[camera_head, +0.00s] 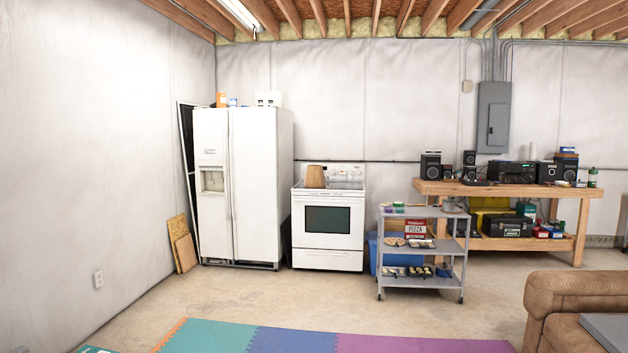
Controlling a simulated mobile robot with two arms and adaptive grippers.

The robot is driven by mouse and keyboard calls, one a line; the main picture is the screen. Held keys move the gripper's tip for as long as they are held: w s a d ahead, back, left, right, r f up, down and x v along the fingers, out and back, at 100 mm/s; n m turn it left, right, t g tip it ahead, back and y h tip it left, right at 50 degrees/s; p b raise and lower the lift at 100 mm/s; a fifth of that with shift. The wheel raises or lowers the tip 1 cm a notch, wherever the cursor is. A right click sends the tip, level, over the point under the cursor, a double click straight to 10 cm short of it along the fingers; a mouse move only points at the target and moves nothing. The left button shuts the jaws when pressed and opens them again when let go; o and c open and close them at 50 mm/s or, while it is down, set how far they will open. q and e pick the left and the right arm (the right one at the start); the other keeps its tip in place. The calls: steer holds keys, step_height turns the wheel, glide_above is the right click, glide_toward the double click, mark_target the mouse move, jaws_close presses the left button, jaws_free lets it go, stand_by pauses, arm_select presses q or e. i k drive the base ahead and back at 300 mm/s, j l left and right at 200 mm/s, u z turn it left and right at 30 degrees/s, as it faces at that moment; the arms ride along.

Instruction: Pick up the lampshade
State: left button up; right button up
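A tan, tapered object that looks like the lampshade (315,176) stands upright on the left part of the white stove's top (328,225). It is narrower at the top than at the bottom. It is far across the room, near the back wall. Neither my left nor my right gripper shows in this view.
A white fridge (240,185) stands left of the stove. A grey wheeled cart (420,283) stands to the right, before a wooden workbench (500,190). Coloured floor mats (290,340) lie in front. A brown recliner (570,297) fills the lower right. Bare floor lies between mats and stove.

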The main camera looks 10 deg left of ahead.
mark_target(314, 178)
steer(key=i+u, duration=0.35)
steer(key=i, duration=6.6)
steer(key=j, duration=0.1)
